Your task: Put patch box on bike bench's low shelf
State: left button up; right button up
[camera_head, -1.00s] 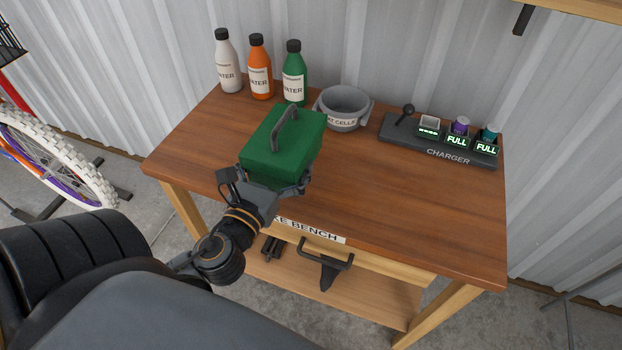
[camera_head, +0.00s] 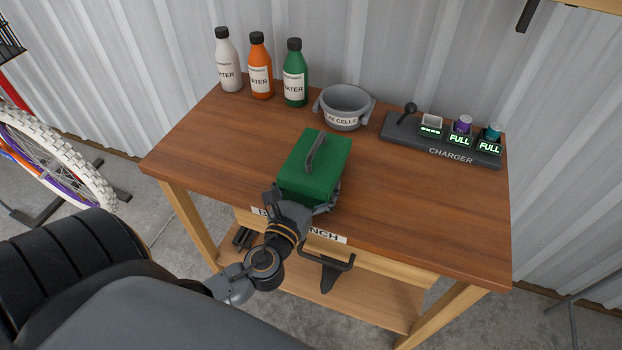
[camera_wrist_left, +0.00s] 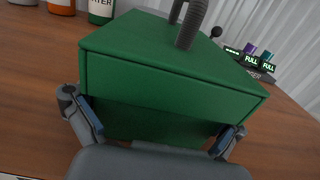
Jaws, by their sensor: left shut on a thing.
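The patch box is a green box (camera_head: 315,165) with a grey handle on its lid. In the head view it is at the front middle of the bike bench (camera_head: 420,205), over the wooden top; I cannot tell whether it touches the top. My left gripper (camera_head: 318,204) is shut on the box's near side. In the left wrist view the box (camera_wrist_left: 170,75) fills the middle, with one finger of the left gripper (camera_wrist_left: 155,125) at each side. The low shelf (camera_head: 345,298) shows under the bench top, partly hidden by my arm. My right gripper is not in view.
Three bottles (camera_head: 260,68), a grey cup (camera_head: 345,105) and a charger (camera_head: 445,140) stand along the bench's back. A bicycle wheel (camera_head: 50,160) is at left.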

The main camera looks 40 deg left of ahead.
pick_arm(q)
jog(key=shift+f, duration=0.2)
jog(key=o, duration=0.8)
jog(key=shift+r, duration=0.1)
jog(key=shift+r, duration=0.1)
